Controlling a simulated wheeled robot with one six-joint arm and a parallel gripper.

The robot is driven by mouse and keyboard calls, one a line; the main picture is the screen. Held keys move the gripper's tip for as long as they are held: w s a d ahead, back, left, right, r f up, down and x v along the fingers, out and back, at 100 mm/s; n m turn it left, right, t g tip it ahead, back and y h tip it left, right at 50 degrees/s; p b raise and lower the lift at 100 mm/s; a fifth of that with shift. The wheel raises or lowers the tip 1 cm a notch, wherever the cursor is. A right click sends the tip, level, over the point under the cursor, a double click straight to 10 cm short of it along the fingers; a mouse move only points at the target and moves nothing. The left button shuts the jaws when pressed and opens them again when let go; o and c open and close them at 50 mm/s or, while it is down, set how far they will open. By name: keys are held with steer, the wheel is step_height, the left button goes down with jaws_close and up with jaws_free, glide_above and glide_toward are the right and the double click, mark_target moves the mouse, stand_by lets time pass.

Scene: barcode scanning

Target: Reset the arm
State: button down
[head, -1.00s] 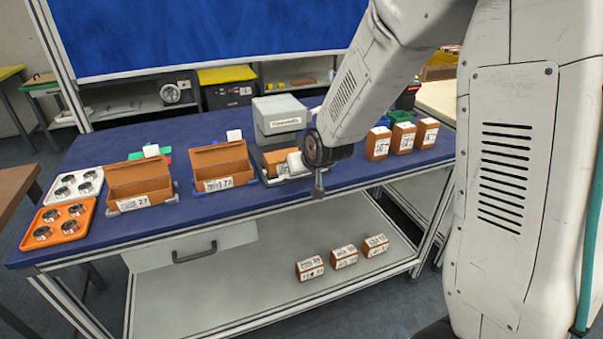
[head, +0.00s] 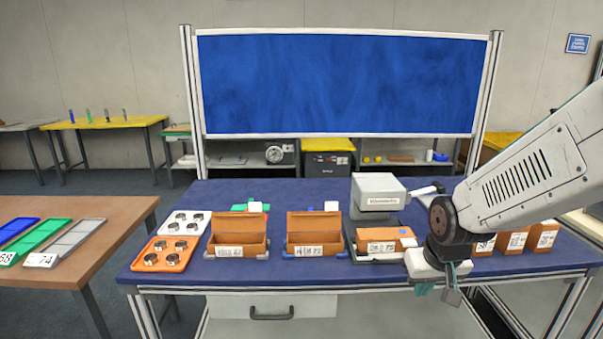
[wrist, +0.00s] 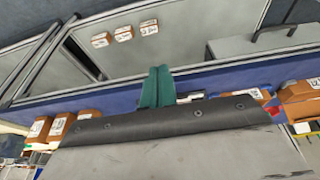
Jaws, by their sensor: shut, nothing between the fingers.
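My gripper (head: 437,290) hangs at the front edge of the blue table (head: 200,275), right of the middle, with its fingers pointing down. In the wrist view its green fingers (wrist: 157,86) are together with nothing between them. My arm reaches in from the right in the head view. The gripper is apart from the boxes on the table, and its body hides part of the table's right front.
Two open brown boxes (head: 239,238) (head: 315,236), a closed brown box (head: 384,240) and a grey machine (head: 377,195) stand on the table. An orange tray (head: 164,254) and a white tray (head: 185,222) hold metal rings. Several small brown boxes (head: 513,241) stand at right.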

steer(key=s+r+g, duration=0.1)
steer(key=s+r, duration=0.5)
steer(key=s, duration=0.5)
steer(key=s+r+g, duration=0.1)
steer(key=s+r, duration=0.5)
steer(key=s, duration=0.5)
steer(key=shift+d, duration=0.35)
steer(key=shift+s+r, duration=0.1)
stand_by(0.3)
